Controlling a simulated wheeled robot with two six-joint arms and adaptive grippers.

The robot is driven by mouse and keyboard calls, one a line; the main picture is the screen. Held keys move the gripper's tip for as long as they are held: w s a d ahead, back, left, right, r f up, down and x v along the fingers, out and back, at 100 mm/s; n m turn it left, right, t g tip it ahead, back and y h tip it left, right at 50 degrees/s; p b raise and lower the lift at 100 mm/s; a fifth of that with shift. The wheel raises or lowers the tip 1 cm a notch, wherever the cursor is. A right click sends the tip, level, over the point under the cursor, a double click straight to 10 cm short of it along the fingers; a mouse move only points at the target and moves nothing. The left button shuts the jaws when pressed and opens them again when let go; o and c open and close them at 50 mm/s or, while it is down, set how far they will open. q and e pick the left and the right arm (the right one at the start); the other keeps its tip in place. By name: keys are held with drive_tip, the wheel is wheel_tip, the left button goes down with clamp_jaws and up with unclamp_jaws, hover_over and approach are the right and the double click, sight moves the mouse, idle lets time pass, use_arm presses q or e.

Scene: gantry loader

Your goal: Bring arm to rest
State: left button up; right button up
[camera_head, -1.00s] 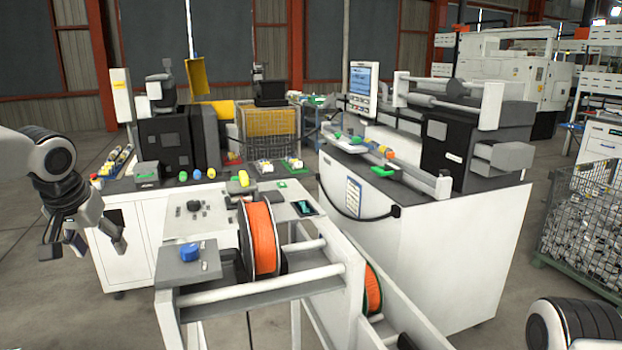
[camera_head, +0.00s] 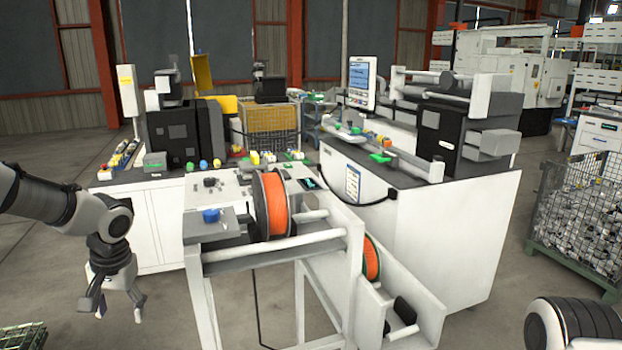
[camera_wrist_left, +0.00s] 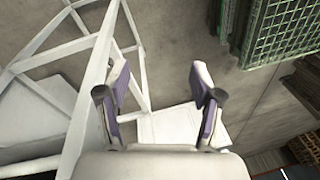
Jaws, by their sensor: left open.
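My left gripper (camera_head: 118,312) hangs at the left of the head view, pointing down over the bare floor, left of the white frame that carries the orange spools. It is open and empty. In the left wrist view its two fingers (camera_wrist_left: 160,105) stand apart with only floor and white frame parts behind them. Of my right arm only a rounded dark and white link shows at the lower right of the head view; its gripper is out of the picture.
A white frame (camera_head: 270,246) with an orange spool (camera_head: 274,205) and a blue part (camera_head: 211,215) stands right of my left gripper. A green wire crate (camera_head: 22,337) is at the lower left and shows in the wrist view (camera_wrist_left: 285,32). A mesh bin (camera_head: 580,215) stands at the right.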

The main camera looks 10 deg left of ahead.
use_arm(q)
drive_tip(key=s+d+f+m+g+b, duration=0.15)
drive_tip(key=s+d+f, duration=0.3)
drive_tip(key=f, duration=0.45)
drive_tip(key=s+d+f+g+h+b, duration=0.1)
drive_tip(key=s+d+f+g, duration=0.15)
drive_tip(key=s+f, duration=0.5)
drive_tip(key=s+d+f+g+b, duration=0.1)
drive_tip(key=s+d+f, duration=0.25)
drive_tip(key=f, duration=0.75)
drive_tip(key=s+d+f+h+b, duration=0.1)
drive_tip(key=s+d+f, duration=0.45)
drive_tip(key=s, duration=0.35)
drive_tip(key=s+d+f+h+b, duration=0.1)
drive_tip(key=s+d+f+b, duration=0.1)
drive_tip(key=s+d+f, duration=0.4)
drive_tip(key=w+a+t, duration=0.2)
drive_tip(key=t, duration=0.1)
drive_tip(key=w+t+y, duration=0.1)
drive_tip(key=w, duration=0.1)
drive_tip(key=shift+a+f+m+t+p, duration=0.3)
drive_tip(key=shift+a+f+m+p, duration=0.05)
drive_tip(key=shift+a, duration=0.05)
